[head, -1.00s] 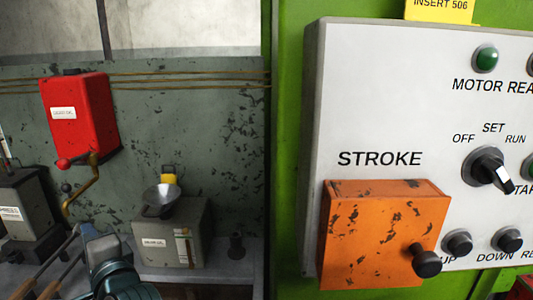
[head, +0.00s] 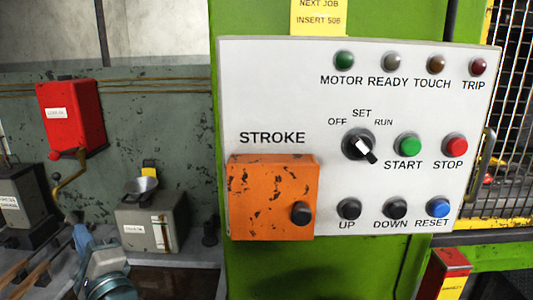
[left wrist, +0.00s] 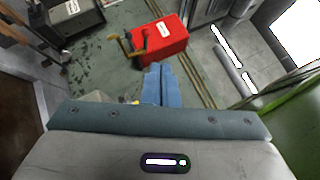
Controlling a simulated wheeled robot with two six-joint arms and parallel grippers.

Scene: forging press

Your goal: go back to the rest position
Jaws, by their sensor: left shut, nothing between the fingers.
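My left gripper (head: 84,238) shows at the lower left of the head view, in front of the bench. In the left wrist view its two blue fingers (left wrist: 161,84) lie together, shut with nothing between them. They point toward the red box with a brass crank (left wrist: 160,40), apart from it as far as I can tell. My right gripper is in neither view.
A white control panel (head: 270,90) with an orange STROKE cover (head: 270,190) fills the right on a green press frame (head: 245,270). The red box (head: 70,115) hangs on the wall. A grey box with a funnel (head: 150,215) stands on the bench. Yellow mesh fencing (head: 510,120) is far right.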

